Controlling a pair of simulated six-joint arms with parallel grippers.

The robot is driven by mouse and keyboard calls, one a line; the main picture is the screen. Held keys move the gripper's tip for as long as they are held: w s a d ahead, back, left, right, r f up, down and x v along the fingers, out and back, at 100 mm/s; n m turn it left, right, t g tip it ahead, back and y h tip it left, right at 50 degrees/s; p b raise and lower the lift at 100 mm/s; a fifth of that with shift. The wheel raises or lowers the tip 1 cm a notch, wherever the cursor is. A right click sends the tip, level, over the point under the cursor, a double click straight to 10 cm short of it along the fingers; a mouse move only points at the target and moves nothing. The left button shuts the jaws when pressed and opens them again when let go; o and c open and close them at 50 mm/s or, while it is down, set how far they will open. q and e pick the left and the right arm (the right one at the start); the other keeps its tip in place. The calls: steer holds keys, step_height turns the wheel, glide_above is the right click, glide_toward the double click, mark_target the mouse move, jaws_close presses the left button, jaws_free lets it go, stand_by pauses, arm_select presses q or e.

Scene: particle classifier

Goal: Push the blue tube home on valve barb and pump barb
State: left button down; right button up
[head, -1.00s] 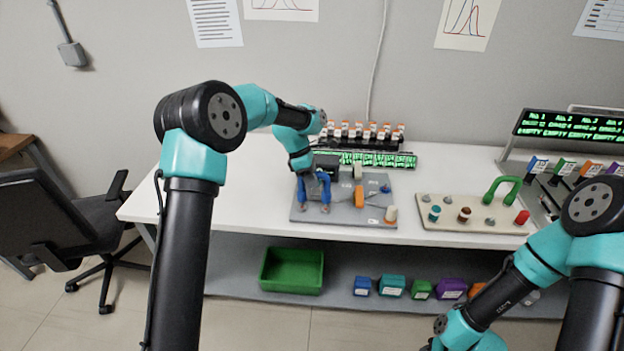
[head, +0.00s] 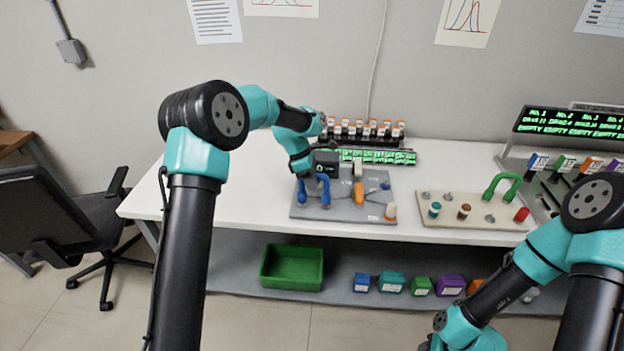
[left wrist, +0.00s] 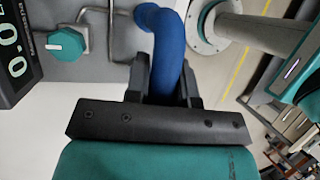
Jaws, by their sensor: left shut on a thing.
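The blue tube (head: 325,190) is a bent arch standing on the grey base plate (head: 349,212), with its two legs pointing down. My left gripper (head: 313,178) is over the plate, with its jaws shut on the tube. In the left wrist view the tube (left wrist: 168,45) runs between the two black fingers of the gripper (left wrist: 165,80) and bends to the left at its top. The valve barb and pump barb cannot be made out under the tube's legs. How deep the legs sit cannot be told. My right gripper is out of the picture.
Beside the tube are a black display box (head: 327,163) and an orange part (head: 359,193). A beige board (head: 470,231) with a green tube (head: 500,186) lies to the right. A rack of vials (head: 365,129) stands behind. A green bin (head: 292,268) sits on the lower shelf.

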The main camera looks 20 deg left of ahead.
arm_select(q)
steer(key=shift+f, duration=0.75)
steer(key=c, duration=0.9)
jaws_free()
steer(key=v, duration=1.7)
steer(key=shift+a+r, duration=0.15)
steer(key=shift+r, duration=0.05)
